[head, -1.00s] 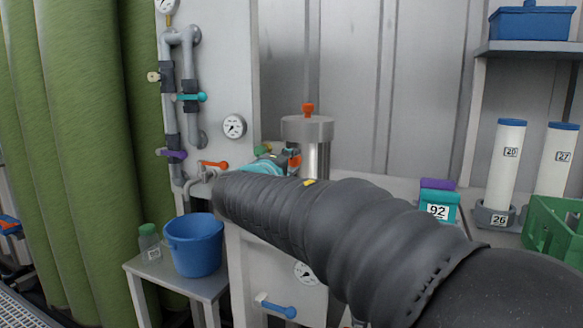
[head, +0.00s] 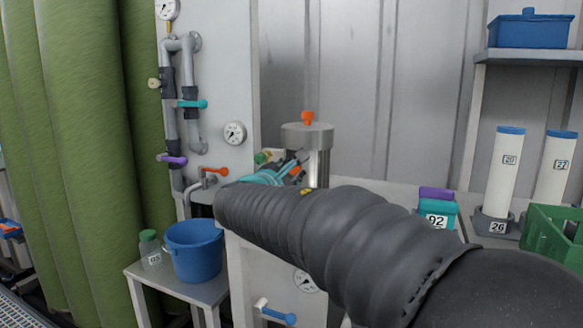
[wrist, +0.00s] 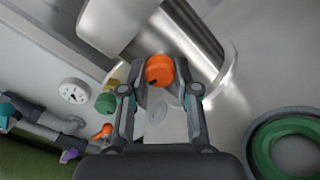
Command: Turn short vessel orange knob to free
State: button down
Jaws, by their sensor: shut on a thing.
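The short vessel (head: 319,155) is a steel cylinder with a wide lid (head: 307,134) and an orange top knob (head: 308,118), standing behind my arm. A second orange knob (head: 295,171) sits low at its front side, partly hidden by the fingers. My gripper (head: 292,165) is at this lower knob. In the wrist view, my gripper (wrist: 160,84) has one finger on each side of the round orange knob (wrist: 158,70) and is shut on it. The knob's far side is hidden.
A white panel with pipes, a gauge (head: 234,133), a purple valve handle (head: 173,160) and an orange valve handle (head: 216,171) stands left of the vessel. A green knob (wrist: 105,103) is close to my left finger. A blue bucket (head: 195,250) stands lower left.

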jog(key=shift+n, duration=0.9)
jog(key=shift+p, duration=0.3)
jog(key=c, duration=0.8)
grip_release()
jog(key=shift+c, duration=0.2)
jog(key=v, duration=1.2)
